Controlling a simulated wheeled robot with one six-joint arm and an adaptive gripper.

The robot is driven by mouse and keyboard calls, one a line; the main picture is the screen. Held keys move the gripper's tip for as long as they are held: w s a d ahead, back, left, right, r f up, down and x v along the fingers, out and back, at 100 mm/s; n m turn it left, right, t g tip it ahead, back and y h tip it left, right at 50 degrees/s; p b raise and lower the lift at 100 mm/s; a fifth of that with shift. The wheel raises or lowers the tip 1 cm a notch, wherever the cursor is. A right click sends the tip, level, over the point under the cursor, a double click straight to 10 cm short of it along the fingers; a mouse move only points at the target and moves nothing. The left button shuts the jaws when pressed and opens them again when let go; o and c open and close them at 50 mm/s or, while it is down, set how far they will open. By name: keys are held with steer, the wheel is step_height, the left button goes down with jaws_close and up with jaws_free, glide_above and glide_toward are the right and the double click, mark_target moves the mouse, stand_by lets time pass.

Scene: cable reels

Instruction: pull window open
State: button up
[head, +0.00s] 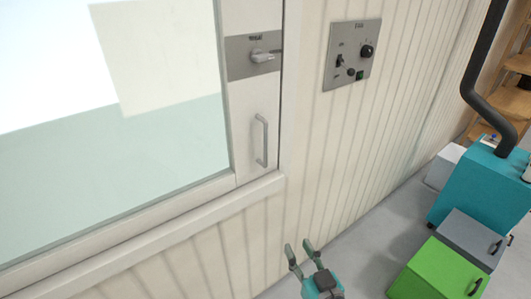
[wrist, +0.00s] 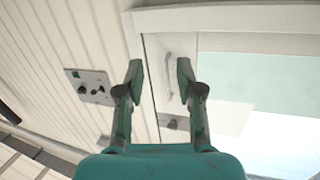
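The window (head: 120,95) is a pale framed pane on the left in the head view; it also shows at right in the wrist view (wrist: 245,85). On its right frame is a vertical grey bar handle (head: 262,140), which shows between my fingers in the wrist view (wrist: 168,75). Above the bar, a lever latch (head: 263,57) sits sideways on a grey plate; it also shows in the wrist view (wrist: 172,124). My gripper (head: 302,250) is open and empty, below and right of the bar handle, apart from it.
A grey switch panel (head: 352,54) is on the plank wall right of the window. A sill (head: 150,225) runs under the frame. A teal machine (head: 482,185) with a black pipe, a green box (head: 438,272) and a grey box (head: 465,238) stand on the floor at right.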

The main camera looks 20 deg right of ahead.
steer(key=w+r+n+t+y, duration=0.1)
steer(key=w+r, duration=0.5)
steer(key=r, duration=0.3)
steer(key=w+r+n+y, duration=0.1)
steer(key=w+r, duration=0.5)
steer(key=r, duration=0.3)
steer(key=w, duration=0.7)
steer(key=w+a, duration=0.1)
steer(key=w, duration=0.2)
steer(key=shift+w, duration=0.3)
jaws_close()
